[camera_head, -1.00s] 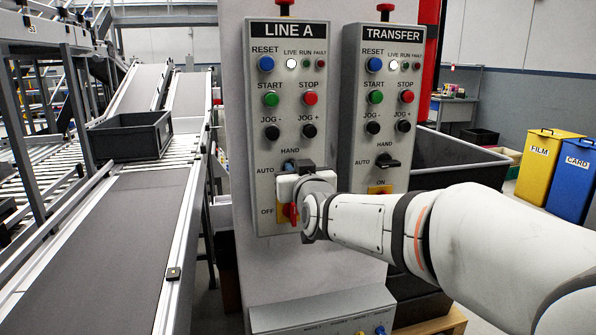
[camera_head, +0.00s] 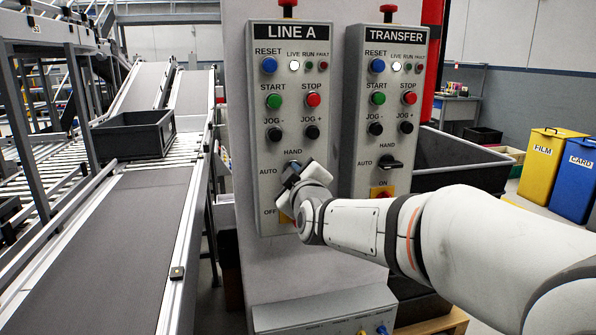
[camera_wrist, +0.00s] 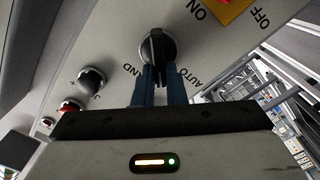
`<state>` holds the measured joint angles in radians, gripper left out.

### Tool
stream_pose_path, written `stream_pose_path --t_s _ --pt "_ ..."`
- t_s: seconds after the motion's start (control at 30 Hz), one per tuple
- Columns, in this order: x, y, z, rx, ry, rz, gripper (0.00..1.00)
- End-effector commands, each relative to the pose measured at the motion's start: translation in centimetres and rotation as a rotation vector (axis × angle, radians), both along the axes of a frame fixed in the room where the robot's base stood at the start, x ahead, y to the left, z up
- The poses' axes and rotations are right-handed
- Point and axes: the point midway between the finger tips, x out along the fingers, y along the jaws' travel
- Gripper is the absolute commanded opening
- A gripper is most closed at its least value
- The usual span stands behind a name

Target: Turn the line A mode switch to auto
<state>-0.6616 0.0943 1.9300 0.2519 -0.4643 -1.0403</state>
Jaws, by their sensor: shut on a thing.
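The LINE A panel (camera_head: 262,145) is a grey box with a black title plate, and its mode switch is near the bottom. The mode switch (camera_wrist: 157,47) is a black knob with a bar handle in the wrist view. My gripper (camera_head: 292,172) is shut on this handle, with a blue finger on each side (camera_wrist: 159,82). The handle's lower end in the wrist view lies between the HAND and AUTO labels, at neither one. In the head view my gripper is tilted and hides most of the knob.
The LINE A yellow isolator (camera_head: 285,217) is just below, mostly behind my gripper. The TRANSFER panel (camera_head: 367,145) with its own mode switch (camera_head: 390,162) is close on the right. A conveyor (camera_head: 125,240) with a dark crate (camera_head: 133,135) runs on the left.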

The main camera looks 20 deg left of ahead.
Motion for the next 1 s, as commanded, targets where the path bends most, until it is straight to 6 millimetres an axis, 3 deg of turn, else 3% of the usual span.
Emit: stream_pose_path --t_s 0.6,1.0 --pt "-0.14 0.30 -0.25 -0.467 -0.295 -0.003 0.00" --pt "-0.16 0.35 -0.53 -0.626 -0.394 -0.004 0.00"
